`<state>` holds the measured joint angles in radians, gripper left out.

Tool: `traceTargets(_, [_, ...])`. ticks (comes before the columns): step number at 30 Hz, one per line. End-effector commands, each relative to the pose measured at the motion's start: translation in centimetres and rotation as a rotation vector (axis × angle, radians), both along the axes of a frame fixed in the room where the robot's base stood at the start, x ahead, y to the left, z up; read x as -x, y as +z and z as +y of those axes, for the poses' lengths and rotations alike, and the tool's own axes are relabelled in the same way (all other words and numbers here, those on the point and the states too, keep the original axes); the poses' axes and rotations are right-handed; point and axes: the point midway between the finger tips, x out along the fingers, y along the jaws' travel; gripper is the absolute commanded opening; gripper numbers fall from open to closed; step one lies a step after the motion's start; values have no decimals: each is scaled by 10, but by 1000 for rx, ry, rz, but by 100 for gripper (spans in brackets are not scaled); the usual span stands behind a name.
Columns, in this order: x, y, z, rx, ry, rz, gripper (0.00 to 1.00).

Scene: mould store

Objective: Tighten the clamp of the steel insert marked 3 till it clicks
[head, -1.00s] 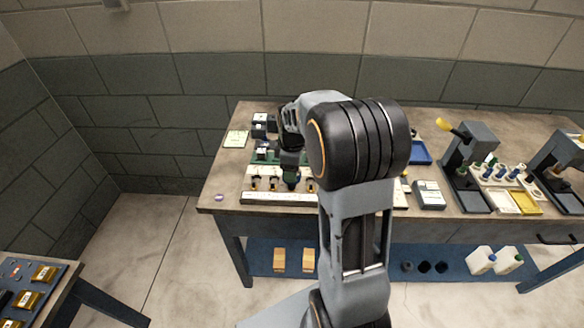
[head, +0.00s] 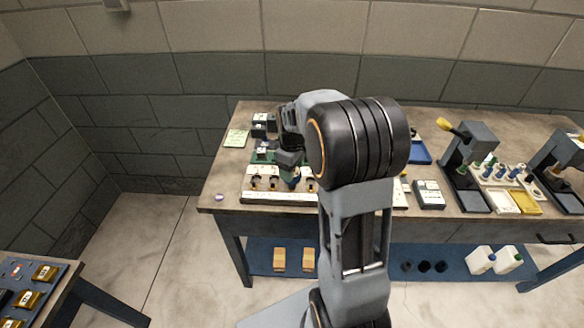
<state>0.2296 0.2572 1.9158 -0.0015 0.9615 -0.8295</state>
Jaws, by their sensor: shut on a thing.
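A pale rack (head: 275,197) at the front left of the bench holds a row of small inserts with dark and brass-coloured clamp parts. One insert (head: 257,182) stands at the left end, another (head: 273,182) beside it, and one (head: 310,184) to the right of my gripper. My gripper (head: 292,184) points down into the row between these last two. It is shut on a small part there, most likely a clamp, but the jaws hide most of it. The number marks are too small to read, so I cannot tell which insert is marked 3.
Dark blocks (head: 260,125) and a pale green note (head: 236,138) lie behind the rack. A grey box (head: 429,195), a blue tray (head: 420,153) and a press-like stand (head: 470,160) are to the right. The bench's left front corner is mostly bare.

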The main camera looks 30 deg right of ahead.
Motion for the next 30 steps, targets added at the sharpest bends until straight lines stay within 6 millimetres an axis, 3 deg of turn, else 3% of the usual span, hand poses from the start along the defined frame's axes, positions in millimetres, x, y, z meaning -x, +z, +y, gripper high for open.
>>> traceTargets(9, [0,0,0,0,-23,0,32])
traceTargets(16, [0,0,0,0,-175,0,32])
traceTargets(25, [0,0,0,0,-195,0,32])
traceTargets(30, [0,-1,0,0,-305,0,32])
